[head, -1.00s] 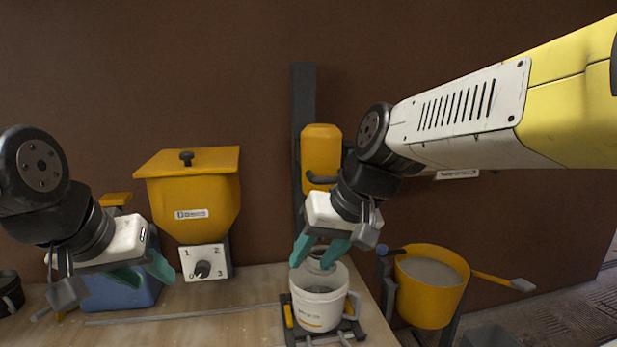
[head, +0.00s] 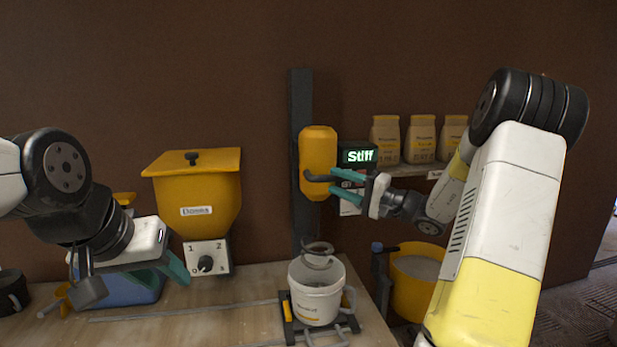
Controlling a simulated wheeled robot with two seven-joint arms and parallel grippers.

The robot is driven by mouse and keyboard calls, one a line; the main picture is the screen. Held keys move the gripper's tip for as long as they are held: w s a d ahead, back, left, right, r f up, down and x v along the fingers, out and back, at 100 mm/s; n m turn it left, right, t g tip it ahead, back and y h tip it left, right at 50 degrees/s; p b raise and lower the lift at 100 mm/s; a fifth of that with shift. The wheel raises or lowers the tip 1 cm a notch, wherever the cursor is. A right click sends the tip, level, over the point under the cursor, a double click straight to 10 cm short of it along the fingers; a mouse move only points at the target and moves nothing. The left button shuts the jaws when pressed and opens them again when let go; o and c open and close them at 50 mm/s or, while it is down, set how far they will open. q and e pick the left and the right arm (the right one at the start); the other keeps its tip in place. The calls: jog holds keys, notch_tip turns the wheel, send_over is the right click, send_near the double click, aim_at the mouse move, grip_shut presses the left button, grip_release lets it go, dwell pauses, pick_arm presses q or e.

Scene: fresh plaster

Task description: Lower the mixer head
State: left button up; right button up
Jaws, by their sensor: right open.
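The mixer head (head: 318,150) is a yellow-orange housing high on a dark upright column (head: 301,90), with a dark handle (head: 318,178) on its front. A ring-shaped mixing paddle (head: 318,254) hangs below it at the mouth of a white bucket (head: 316,305). My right gripper (head: 336,181) is open, its teal fingertips above and below the handle's right end. Whether they touch it I cannot tell. My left gripper (head: 165,277) looks open and empty, low in front of a blue box (head: 125,290), away from the mixer.
A display reading "Stiff" (head: 357,155) is beside the mixer head. A yellow hopper (head: 195,200) with a dial (head: 206,263) stands left. Bags (head: 421,138) line a shelf behind my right arm. A yellow tub (head: 417,270) is right of the bench (head: 230,325).

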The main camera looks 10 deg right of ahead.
aim_at(313, 159)
jog(key=f+x, duration=0.1)
jog(key=x, duration=0.5)
jog(key=shift+w+a+r, duration=0.25)
jog(key=shift+a+r, duration=0.15)
jog(key=shift+r, duration=0.1)
grip_shut()
jog(key=shift+r, duration=0.1)
